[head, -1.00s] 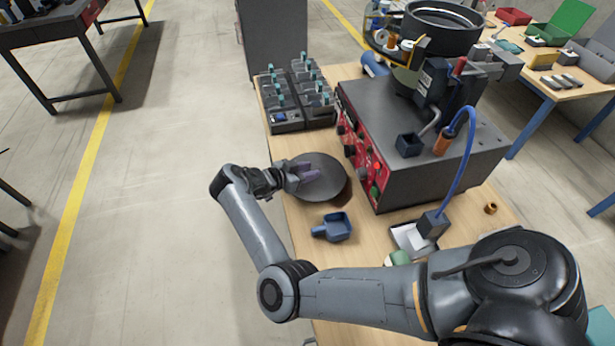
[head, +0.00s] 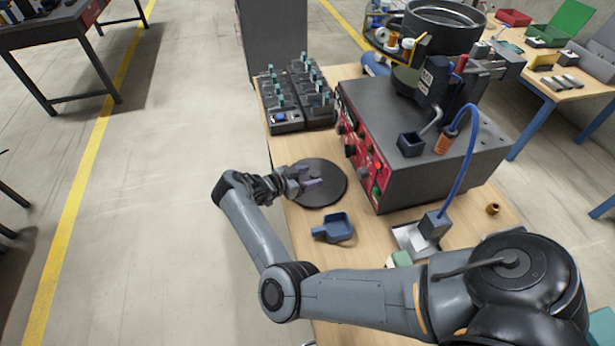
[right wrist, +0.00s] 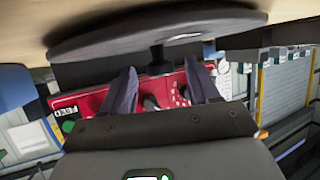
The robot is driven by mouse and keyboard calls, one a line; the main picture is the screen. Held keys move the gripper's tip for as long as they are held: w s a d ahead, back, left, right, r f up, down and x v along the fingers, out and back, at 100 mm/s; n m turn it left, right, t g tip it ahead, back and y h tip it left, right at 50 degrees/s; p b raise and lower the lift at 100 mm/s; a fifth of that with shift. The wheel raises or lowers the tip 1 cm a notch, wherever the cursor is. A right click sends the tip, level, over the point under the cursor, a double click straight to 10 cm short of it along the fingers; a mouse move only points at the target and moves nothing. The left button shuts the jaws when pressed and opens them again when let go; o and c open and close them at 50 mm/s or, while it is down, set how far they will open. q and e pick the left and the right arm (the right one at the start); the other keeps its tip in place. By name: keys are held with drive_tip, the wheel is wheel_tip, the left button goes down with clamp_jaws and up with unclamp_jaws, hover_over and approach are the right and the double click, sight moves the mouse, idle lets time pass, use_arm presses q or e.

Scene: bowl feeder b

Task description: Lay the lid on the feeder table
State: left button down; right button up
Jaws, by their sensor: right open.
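The lid is a dark round disc (head: 325,195) with a small knob. In the head view it lies flat on the wooden feeder table (head: 290,225), left of the feeder's control box. My right gripper (head: 311,177) is over the lid, its two purple-grey fingers spread apart. In the right wrist view the lid (right wrist: 110,40) is seen edge-on against the table top, and its knob (right wrist: 157,62) shows in the gap between the open fingers (right wrist: 160,74). The fingers seem clear of the knob. My left gripper is not in view.
The grey control box (head: 440,150) with a red front stands close right of the lid. A blue scoop (head: 338,228) lies on the near side.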

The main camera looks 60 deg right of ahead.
drive_tip(key=shift+r, duration=0.2)
drive_tip(key=shift+w+a, duration=0.15)
drive_tip(key=shift+a, duration=0.2)
drive_tip(key=p+v, duration=0.1)
drive_tip(key=v, duration=0.5)
drive_tip(key=shift+d+r, duration=0.1)
drive_tip(key=shift+r, duration=0.1)
drive_tip(key=p+v, duration=0.2)
drive_tip(key=v, duration=0.1)
drive_tip(key=shift+r, duration=0.15)
drive_tip(key=shift+p+v, duration=0.95)
drive_tip(key=shift+v, duration=0.15)
drive_tip(key=shift+f, duration=0.2)
